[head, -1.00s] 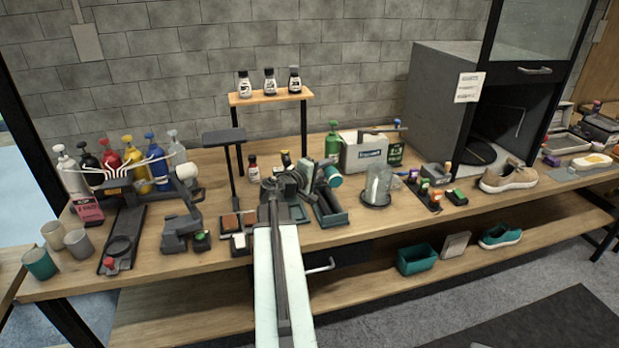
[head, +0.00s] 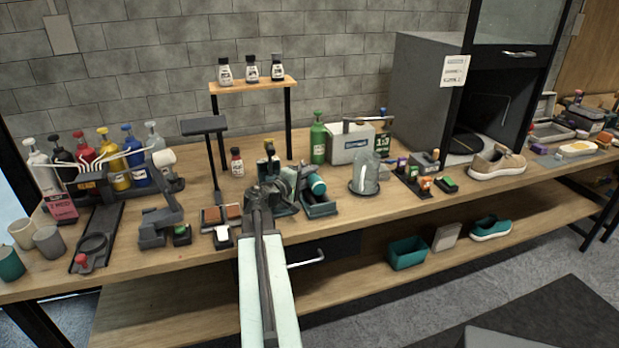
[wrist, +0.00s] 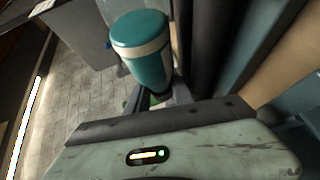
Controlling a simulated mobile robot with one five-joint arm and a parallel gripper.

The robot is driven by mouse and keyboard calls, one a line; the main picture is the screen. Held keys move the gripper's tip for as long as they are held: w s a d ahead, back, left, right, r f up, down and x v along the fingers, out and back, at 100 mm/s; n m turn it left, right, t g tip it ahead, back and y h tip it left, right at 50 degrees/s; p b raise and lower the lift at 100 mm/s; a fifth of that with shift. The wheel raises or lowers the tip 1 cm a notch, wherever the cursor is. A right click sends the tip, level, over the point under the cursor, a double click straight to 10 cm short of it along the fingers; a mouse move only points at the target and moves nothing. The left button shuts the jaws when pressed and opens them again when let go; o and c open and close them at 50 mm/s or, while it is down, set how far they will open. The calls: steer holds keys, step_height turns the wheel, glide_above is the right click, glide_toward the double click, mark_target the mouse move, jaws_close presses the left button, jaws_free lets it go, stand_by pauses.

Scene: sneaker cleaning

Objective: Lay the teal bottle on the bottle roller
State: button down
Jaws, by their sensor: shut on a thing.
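The teal bottle (head: 317,185) shows in the head view as a teal rounded end with a pale band, beside the dark end of my arm. In the wrist view the teal bottle (wrist: 143,65), with its cream band, sits between the fingers. My gripper (head: 298,181) is shut on it; the arm hides part of the grip. The bottle roller (head: 320,210) appears to be the dark tray-like holder on the bench, right under the bottle. I cannot tell whether the bottle touches it.
A clear jar (head: 364,178) stands close to the right of the roller. A green bottle (head: 318,140) and a white box (head: 349,146) stand behind. A small shelf (head: 254,85) is at the back left. Several small items crowd the bench further right.

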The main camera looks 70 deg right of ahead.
steer(key=shift+f, duration=0.55)
steer(key=shift+s+a+b, duration=0.1)
steer(key=shift+a+b, duration=0.05)
steer(key=shift+b, duration=0.15)
steer(key=shift+f, duration=0.1)
steer(key=c, duration=1.1)
jaws_free()
steer(key=shift+o, duration=0.3)
steer(key=v, duration=0.4)
steer(key=p+v, duration=0.1)
steer(key=v, duration=0.3)
steer(key=shift+r, duration=0.25)
